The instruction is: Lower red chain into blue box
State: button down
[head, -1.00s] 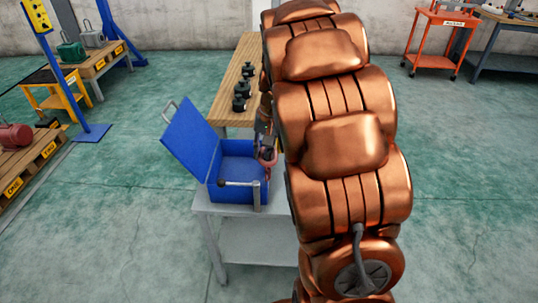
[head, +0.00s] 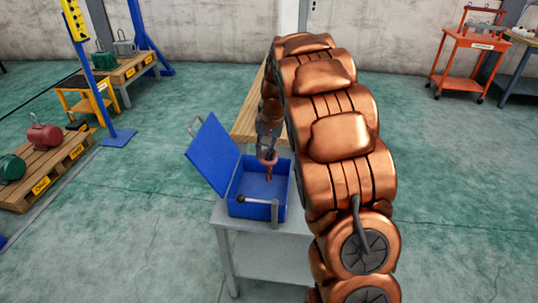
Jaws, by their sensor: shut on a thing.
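The blue box (head: 256,209) stands on a grey table with its lid (head: 213,155) tilted open to the left. My gripper (head: 267,152) is above the back right part of the box, partly covered by my copper arm. It is shut on the red chain (head: 268,167), which hangs down over the box opening. The chain's lower end is small, and I cannot tell whether it touches the box floor.
A bar with a dark knob (head: 243,199) lies across the front of the box. The grey table (head: 228,222) has little free top. A wooden bench (head: 247,122) stands behind. Pallets with motors (head: 45,134) are at left, and an orange cart (head: 460,52) is at the back right.

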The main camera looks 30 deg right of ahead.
jog(key=w+p, duration=0.3)
jog(key=w, duration=0.8)
jog(key=shift+w+a+p, duration=0.35)
jog(key=shift+w+p, duration=0.05)
dwell(0.4)
dwell(0.7)
